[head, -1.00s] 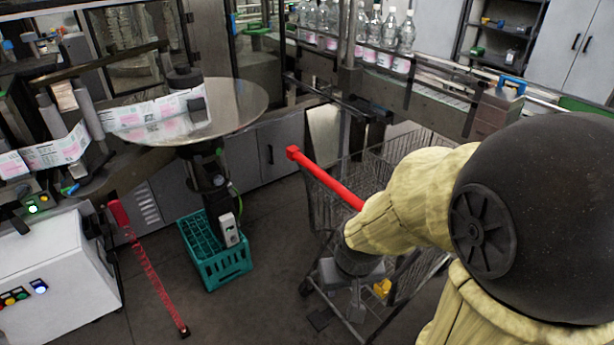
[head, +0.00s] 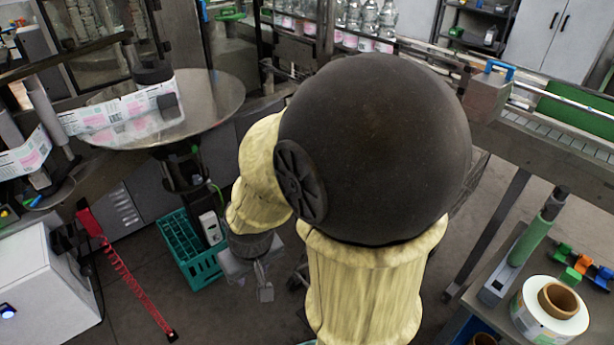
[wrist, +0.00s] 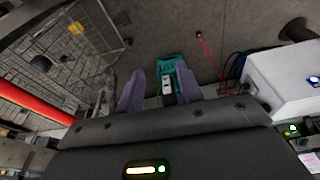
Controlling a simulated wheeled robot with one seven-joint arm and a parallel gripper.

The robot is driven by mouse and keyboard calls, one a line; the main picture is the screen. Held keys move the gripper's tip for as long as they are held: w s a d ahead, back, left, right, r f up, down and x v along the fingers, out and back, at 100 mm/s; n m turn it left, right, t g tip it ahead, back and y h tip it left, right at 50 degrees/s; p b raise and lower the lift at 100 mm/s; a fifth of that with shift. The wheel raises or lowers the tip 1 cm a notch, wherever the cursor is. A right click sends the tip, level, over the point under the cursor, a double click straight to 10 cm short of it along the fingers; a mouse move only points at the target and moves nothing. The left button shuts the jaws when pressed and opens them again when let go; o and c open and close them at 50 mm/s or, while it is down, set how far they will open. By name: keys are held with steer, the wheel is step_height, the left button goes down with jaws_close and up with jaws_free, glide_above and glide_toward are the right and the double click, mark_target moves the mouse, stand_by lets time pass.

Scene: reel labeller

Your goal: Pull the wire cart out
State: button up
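The wire cart (wrist: 75,50) shows at the left of the wrist view as a grey mesh basket. Its red handle bar (wrist: 32,105) runs along the lower left there. In the head view my arm hides nearly all of the cart. My gripper (wrist: 160,90) is open, with its two fingers spread and nothing held between them. The handle lies to the left of the fingers, apart from them. In the head view my gripper (head: 260,278) hangs low beside the teal crate.
A teal crate (head: 198,268) stands on the floor, also beyond my fingers in the wrist view. A white cabinet (head: 45,285) and a red coiled cord (head: 130,285) are at left. A bench with a label roll (head: 548,312) is at lower right. A round steel table (head: 215,105) stands behind.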

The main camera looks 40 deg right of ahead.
steer(key=shift+o, duration=1.5)
steer(key=shift+w+f, duration=0.1)
steer(key=shift+w, duration=0.2)
steer(key=w+d+f+m+t+h+b, duration=0.2)
steer(key=w+m+b, duration=0.1)
steer(key=w+m, duration=0.3)
steer(key=w+d+f+m+t+h+b, duration=0.1)
steer(key=w+d+f+m+t+b, duration=0.2)
steer(key=w, duration=0.6)
steer(key=w+d+f+m+t+h+b, duration=0.1)
steer(key=w+d+m+t+h+b, duration=0.1)
steer(key=w+m, duration=0.45)
steer(key=w+d+f+m+h+b, duration=0.3)
steer(key=d+m+h, duration=0.3)
steer(key=d+m, duration=0.15)
steer(key=s+d+f+m+g+h+b, duration=0.1)
steer(key=s+d+m+g+h+b, duration=0.2)
steer(key=m+g+h, duration=0.5)
steer(key=s+m+h+b, duration=0.1)
steer(key=s+m, duration=0.1)
steer(key=m, duration=0.2)
steer(key=shift+s+d+f, duration=0.15)
steer(key=shift+s+f, duration=0.15)
steer(key=shift+f, duration=0.1)
